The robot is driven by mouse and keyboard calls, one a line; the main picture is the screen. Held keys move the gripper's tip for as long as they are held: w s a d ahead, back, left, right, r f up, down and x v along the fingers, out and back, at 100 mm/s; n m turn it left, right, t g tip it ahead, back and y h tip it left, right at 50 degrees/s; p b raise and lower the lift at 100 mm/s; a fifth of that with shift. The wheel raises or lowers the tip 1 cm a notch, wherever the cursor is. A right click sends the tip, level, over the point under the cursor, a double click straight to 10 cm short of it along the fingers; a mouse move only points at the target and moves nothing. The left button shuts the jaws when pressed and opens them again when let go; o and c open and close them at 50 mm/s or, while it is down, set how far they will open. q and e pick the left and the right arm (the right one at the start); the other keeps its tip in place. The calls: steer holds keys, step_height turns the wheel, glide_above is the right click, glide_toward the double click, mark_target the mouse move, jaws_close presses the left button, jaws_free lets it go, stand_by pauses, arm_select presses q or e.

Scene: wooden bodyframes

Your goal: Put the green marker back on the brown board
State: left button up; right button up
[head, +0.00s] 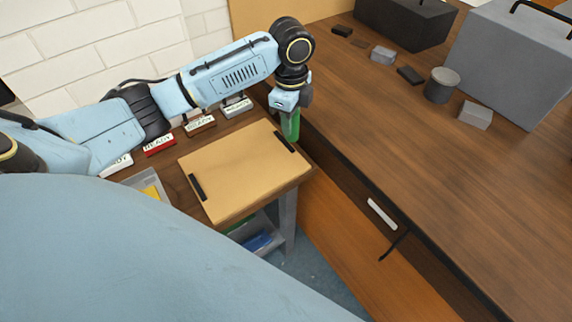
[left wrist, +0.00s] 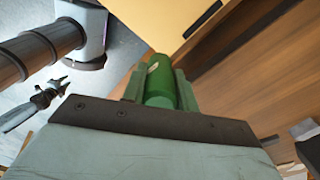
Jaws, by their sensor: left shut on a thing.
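The green marker (head: 290,126) hangs upright below my left gripper (head: 289,109), at the far right edge of the tan-brown board (head: 240,172). The board lies flat on a small table and has a black strip at two opposite sides. In the left wrist view the marker (left wrist: 160,84) sits between the fingers of my left gripper (left wrist: 159,92), which is shut on it. The board (left wrist: 165,25) shows just beyond it there. I cannot tell how far the marker's lower end is above the table.
Labelled blocks, among them a red one (head: 159,145) and a brown one (head: 200,125), line the board's far side. A grey tray (head: 163,183) stands at its left. The long wooden desk (head: 400,150) at right holds a grey box (head: 515,65) and a dark cylinder (head: 442,85).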

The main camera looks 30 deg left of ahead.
arm_select(q)
steer(key=f+m, duration=0.1)
steer(key=f, duration=0.3)
steer(key=a+f+m+b, duration=0.1)
steer(key=f, duration=0.3)
steer(key=f+m, duration=0.1)
steer(key=f, duration=0.3)
steer(key=shift+w+a+b, duration=0.25)
steer(key=shift+a+b, duration=0.05)
steer(key=shift+a, duration=0.1)
steer(key=shift+f, duration=0.1)
steer(key=shift+f, duration=0.1)
steer(key=o, duration=1)
steer(key=shift+o, duration=0.3)
step_height(320, 180, up, 12)
steer(key=p, duration=0.1)
steer(key=shift+r, duration=0.2)
